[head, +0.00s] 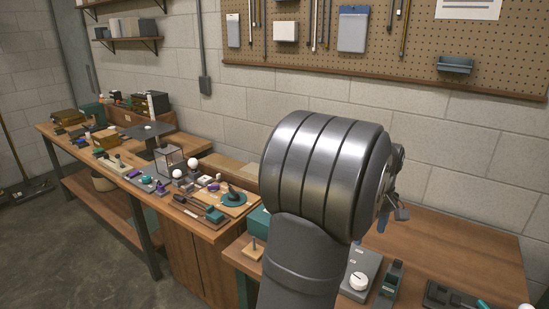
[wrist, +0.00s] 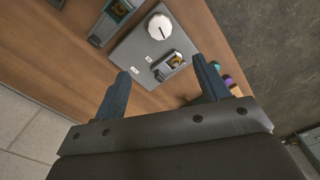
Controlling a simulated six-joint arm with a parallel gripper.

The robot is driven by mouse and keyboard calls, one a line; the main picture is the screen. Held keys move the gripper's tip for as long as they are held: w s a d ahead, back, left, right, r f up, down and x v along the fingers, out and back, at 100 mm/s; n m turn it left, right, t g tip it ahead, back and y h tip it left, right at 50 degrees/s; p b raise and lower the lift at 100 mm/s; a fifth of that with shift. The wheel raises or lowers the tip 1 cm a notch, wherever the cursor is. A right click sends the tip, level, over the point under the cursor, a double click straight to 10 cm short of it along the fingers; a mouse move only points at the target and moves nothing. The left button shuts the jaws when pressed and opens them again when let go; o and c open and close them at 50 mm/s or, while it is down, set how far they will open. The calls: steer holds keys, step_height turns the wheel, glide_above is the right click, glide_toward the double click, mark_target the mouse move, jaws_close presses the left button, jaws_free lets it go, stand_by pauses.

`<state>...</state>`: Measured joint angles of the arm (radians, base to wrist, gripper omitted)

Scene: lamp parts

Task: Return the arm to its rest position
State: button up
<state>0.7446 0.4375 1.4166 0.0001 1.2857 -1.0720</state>
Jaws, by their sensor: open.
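My gripper shows in the wrist view (wrist: 162,80) with its two blue-grey fingers spread wide apart and nothing between them. It hangs in the air above the wooden bench (wrist: 60,50). A grey panel (wrist: 140,55) with a white round knob (wrist: 159,27) lies on the bench beyond the fingertips. In the head view my arm fills the middle and hides part of the bench; only a bit of my gripper (head: 396,210) shows past the arm's right side, near the wall.
The grey panel also shows in the head view (head: 357,262), beside a dark green holder (head: 388,285). A long bench (head: 200,228) at left carries many small parts, white bulbs (head: 193,163) and a teal disc (head: 234,199). The right bench's back part (head: 455,240) is clear. A pegboard (head: 400,50) hangs behind.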

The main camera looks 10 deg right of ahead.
mark_target(360, 278)
step_height(360, 278, down, 18)
steer(key=shift+r, duration=0.25)
stand_by(0.3)
steer(key=shift+r, duration=0.1)
step_height(360, 278, up, 17)
step_height(360, 278, down, 17)
steer(key=shift+f, duration=0.1)
steer(key=m, duration=1.2)
steer(key=shift+m, duration=2.7)
